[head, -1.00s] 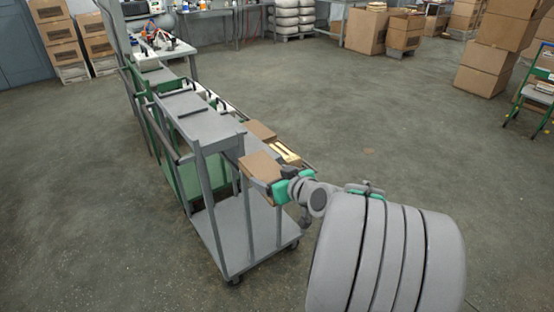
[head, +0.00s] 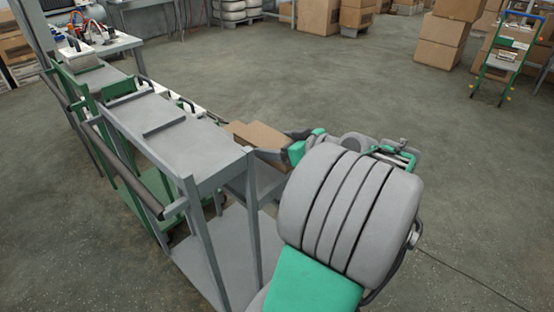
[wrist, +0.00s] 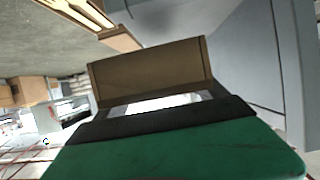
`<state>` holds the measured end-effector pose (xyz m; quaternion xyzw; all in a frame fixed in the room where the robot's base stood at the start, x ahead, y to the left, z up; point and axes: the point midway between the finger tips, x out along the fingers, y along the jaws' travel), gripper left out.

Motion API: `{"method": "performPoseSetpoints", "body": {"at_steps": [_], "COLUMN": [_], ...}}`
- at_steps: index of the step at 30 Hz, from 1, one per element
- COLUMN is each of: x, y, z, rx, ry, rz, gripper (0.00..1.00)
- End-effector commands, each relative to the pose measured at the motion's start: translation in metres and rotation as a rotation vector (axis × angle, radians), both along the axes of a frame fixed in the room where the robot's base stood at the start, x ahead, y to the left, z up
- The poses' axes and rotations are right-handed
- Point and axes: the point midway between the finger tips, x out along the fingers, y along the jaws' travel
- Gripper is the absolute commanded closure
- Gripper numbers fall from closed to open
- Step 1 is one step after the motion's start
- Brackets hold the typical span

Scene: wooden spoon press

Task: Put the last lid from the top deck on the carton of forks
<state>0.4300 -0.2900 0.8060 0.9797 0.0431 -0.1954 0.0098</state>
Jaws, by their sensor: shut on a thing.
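My gripper (head: 290,146) is shut on a brown cardboard lid (wrist: 150,72), which stands out beyond the dark finger pads in the wrist view. In the head view the lid (head: 264,135) shows at the right side of the grey cart. In the head view I cannot make out the forks; the lid and my arm are in the way. The cart's top deck (head: 185,147) is bare of lids.
Cart posts (head: 253,210) and a grey lower shelf (head: 215,255) are close to my arm. A green cart (head: 85,110) and a bench with tools (head: 105,42) stand beyond. Stacked boxes (head: 445,42) are far back. The floor to the right is open.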

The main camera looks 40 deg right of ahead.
Motion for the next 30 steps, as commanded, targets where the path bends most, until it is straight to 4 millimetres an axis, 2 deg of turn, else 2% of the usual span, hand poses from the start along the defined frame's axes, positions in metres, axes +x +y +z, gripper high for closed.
{"method": "performPoseSetpoints", "body": {"at_steps": [9, 12, 18, 25, 30], "x": [0.033, 0.041, 0.052, 0.061, 0.061], "y": [-0.062, -0.079, -0.104, -0.121, -0.122], "z": [-0.035, -0.044, -0.079, -0.1, -0.13], "rx": [0.001, 0.003, 0.002, 0.002, 0.002], "ry": [0.001, 0.001, 0.0, 0.001, 0.001], "rz": [0.004, 0.003, 0.0, 0.0, 0.0], "gripper": [0.57, 0.57, 0.57, 0.57, 0.57]}}
